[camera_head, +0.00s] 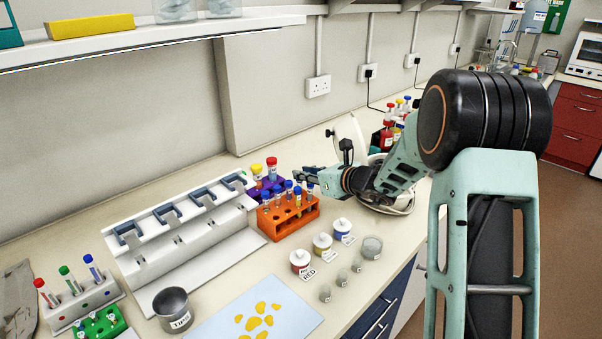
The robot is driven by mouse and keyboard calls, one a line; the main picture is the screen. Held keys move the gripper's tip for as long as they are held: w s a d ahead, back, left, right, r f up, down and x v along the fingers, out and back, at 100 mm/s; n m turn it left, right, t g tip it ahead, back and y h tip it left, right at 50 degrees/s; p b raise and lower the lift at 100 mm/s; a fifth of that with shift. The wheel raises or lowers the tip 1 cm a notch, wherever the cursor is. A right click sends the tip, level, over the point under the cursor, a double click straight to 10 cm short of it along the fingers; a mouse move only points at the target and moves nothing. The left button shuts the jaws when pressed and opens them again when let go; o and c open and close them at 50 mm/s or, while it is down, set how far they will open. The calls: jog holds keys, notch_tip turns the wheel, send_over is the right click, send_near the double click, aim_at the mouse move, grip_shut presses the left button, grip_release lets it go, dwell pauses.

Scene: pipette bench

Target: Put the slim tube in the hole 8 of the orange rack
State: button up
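The orange rack (290,225) stands on the bench in mid picture. Several slim tubes with blue caps stand in or at it, mostly along its back side; hole numbers are too small to read. One slim tube (310,191) is at the rack's right end, just under my gripper (303,175). My gripper reaches in from the right, over the back right of the rack. Its fingers are small and seen from the side, so I cannot tell whether they are open or shut, or whether they hold that tube.
A purple rack (254,191) with yellow- and red-capped tubes stands behind. A white pipette stand (190,254) is at left. A white tube rack (82,302) and a metal cup (172,310) are front left.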

jog(key=v, duration=1)
jog(key=shift+d, duration=0.15)
